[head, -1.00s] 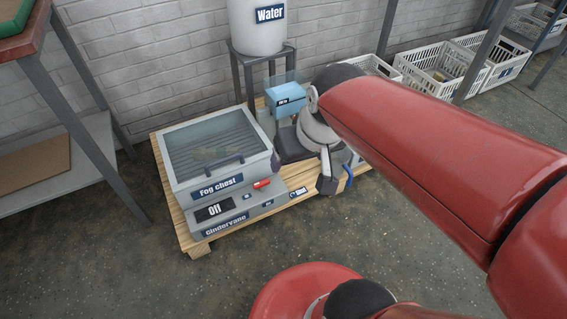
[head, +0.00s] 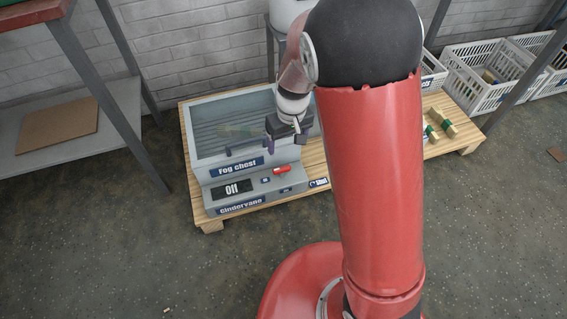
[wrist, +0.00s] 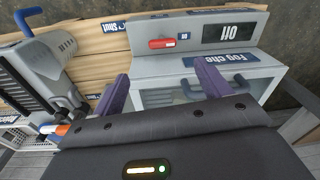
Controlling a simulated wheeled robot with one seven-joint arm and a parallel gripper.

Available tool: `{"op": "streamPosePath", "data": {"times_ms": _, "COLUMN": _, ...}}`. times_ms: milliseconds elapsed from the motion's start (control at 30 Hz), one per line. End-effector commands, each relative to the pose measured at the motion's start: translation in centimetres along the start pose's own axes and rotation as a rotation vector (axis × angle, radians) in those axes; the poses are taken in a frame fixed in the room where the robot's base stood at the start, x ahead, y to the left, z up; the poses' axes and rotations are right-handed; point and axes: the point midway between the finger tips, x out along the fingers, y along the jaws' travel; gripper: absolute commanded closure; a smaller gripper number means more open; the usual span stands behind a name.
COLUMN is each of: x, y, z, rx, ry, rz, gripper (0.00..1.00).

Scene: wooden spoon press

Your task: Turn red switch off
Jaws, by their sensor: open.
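In the wrist view the red switch (wrist: 161,43) lies across the panel beside a small blue label, and the display (wrist: 229,32) appears upside down. My gripper (wrist: 163,85) is open, its two purple fingers apart and nothing between them. In the head view my gripper (head: 284,128) hangs above the chest's right front, apart from the switch.
The chest stands on a wooden pallet (head: 420,158). A grey machine with a blue handle (wrist: 38,50) is beside it in the wrist view. A metal shelf (head: 75,135) stands at left, white crates (head: 480,85) at back right. The floor in front is open.

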Motion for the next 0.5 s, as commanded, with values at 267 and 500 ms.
{"op": "streamPosePath", "data": {"times_ms": 267, "x": 5.6, "y": -0.8, "z": -1.2, "rx": -0.07, "ry": -0.064, "rz": 0.037, "gripper": 0.24}}
{"op": "streamPosePath", "data": {"times_ms": 500, "x": 8.9, "y": -0.6, "z": -0.9, "rx": -0.071, "ry": -0.067, "rz": 0.038, "gripper": 0.24}}
